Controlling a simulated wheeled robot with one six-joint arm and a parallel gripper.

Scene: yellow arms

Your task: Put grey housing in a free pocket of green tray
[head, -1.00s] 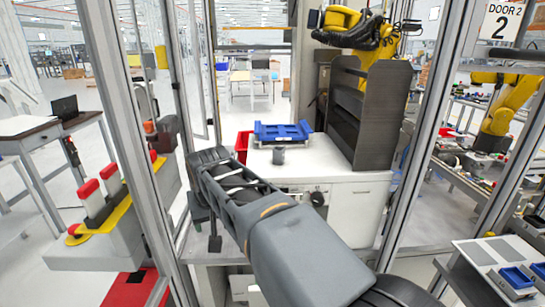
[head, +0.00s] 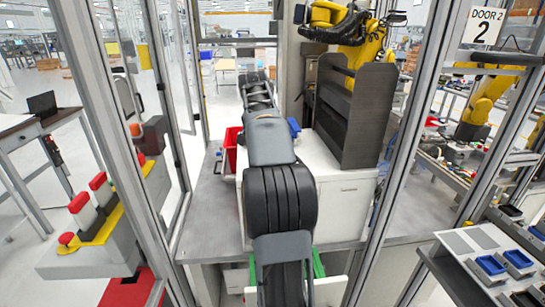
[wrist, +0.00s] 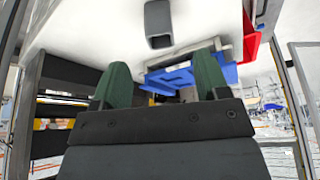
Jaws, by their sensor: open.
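The grey housing (wrist: 159,24) is a small hollow block on the white bench top in the wrist view. In the head view my arm hides it. My gripper (wrist: 162,72) has two dark green fingers, spread apart with nothing held between them. The housing lies apart from the fingers, beyond their tips in the wrist view. Green edges (head: 253,274) show on both sides of my arm low in the head view. They may belong to the green tray, but my arm covers most of it and its pockets cannot be seen.
A blue tray (wrist: 178,77) lies on the white bench (head: 345,200); its edge shows beside my arm (head: 294,127). A red bin (head: 231,148) stands at the bench's left. A dark rack (head: 352,115) rises at right. Metal posts (head: 120,140) frame both sides.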

